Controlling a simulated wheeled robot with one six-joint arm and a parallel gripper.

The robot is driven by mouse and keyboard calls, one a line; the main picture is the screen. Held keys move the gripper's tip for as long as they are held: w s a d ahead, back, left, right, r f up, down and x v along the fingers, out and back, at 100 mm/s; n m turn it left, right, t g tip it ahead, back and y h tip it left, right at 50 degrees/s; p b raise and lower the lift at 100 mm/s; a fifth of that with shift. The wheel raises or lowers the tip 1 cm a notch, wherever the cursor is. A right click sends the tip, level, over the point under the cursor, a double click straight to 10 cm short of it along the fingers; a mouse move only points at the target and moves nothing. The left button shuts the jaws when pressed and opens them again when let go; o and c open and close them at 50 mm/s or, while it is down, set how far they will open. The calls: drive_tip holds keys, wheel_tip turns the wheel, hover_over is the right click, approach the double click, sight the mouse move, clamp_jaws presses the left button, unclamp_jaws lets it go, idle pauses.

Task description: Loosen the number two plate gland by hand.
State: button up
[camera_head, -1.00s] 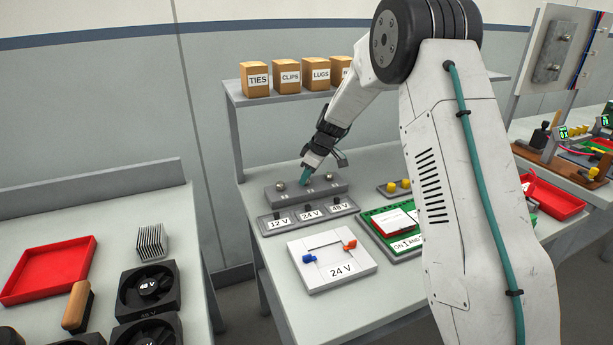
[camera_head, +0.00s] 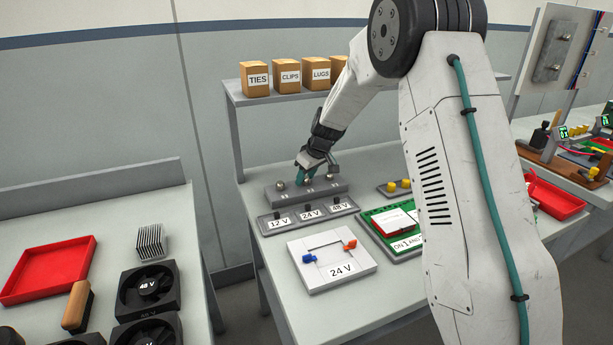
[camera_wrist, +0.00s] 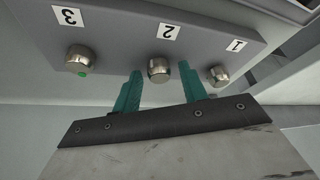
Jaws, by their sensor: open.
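The gland plate (camera_head: 290,198) is a grey block on the bench, and it fills the top of the wrist view (camera_wrist: 120,32). It carries three round metal glands beside labels 1, 2 and 3. The number two gland (camera_wrist: 158,70) lies between the two teal fingers of my gripper (camera_wrist: 160,88). The fingers are open, one on each side of it, with a gap on both sides. The number one gland (camera_wrist: 218,75) is right of the fingers. The number three gland (camera_wrist: 80,60) is to the left and shows a green spot. In the head view my gripper (camera_head: 306,177) is at the plate's middle.
A switch block (camera_head: 308,215) marked 12 V, 24 V and 48 V stands just in front of the plate. A white 24 V panel (camera_head: 335,277) and a green board (camera_head: 397,248) lie nearer. Labelled boxes (camera_head: 290,75) stand on the shelf behind.

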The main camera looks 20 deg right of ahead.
drive_tip(key=m+h, duration=0.1)
drive_tip(key=m, duration=0.2)
drive_tip(key=m+h, duration=0.1)
drive_tip(key=m, duration=0.2)
drive_tip(key=shift+a+t, duration=0.1)
drive_tip(key=shift+t, duration=0.2)
clamp_jaws()
drive_tip(key=shift+n+y, duration=0.4)
drive_tip(key=shift+n, duration=1.1)
drive_tip(key=shift+c, duration=1)
unclamp_jaws()
drive_tip(key=shift+o, duration=1)
drive_tip(key=shift+m+h, duration=0.6)
drive_tip(key=shift+m, duration=1)
